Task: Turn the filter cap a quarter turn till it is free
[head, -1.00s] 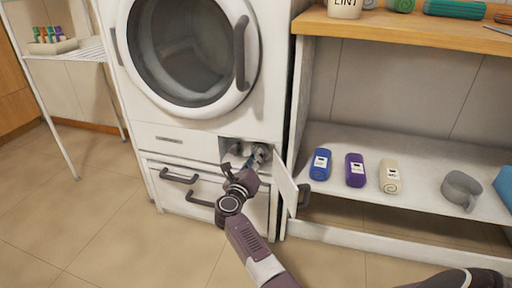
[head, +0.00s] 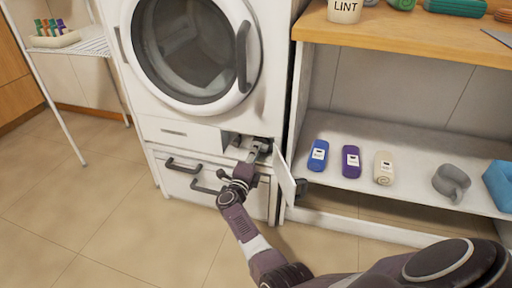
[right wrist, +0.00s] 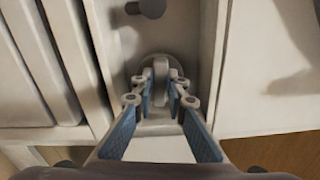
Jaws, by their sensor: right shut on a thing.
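The filter cap (right wrist: 160,67) is a pale round disc with a raised grip bar, set inside the small open compartment low on the white machine. In the right wrist view, my right gripper (right wrist: 161,78) has its two fingertips on either side of that bar, shut on it. The bar looks upright in that view. In the head view, my right gripper (head: 253,154) reaches into the compartment and mostly hides the cap. My left gripper is not in view.
The compartment's open door (head: 286,181) stands right beside my gripper. Drawer handles (head: 183,166) lie to the left. A low shelf (head: 340,190) with a blue bottle (head: 318,155) and other items is at right.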

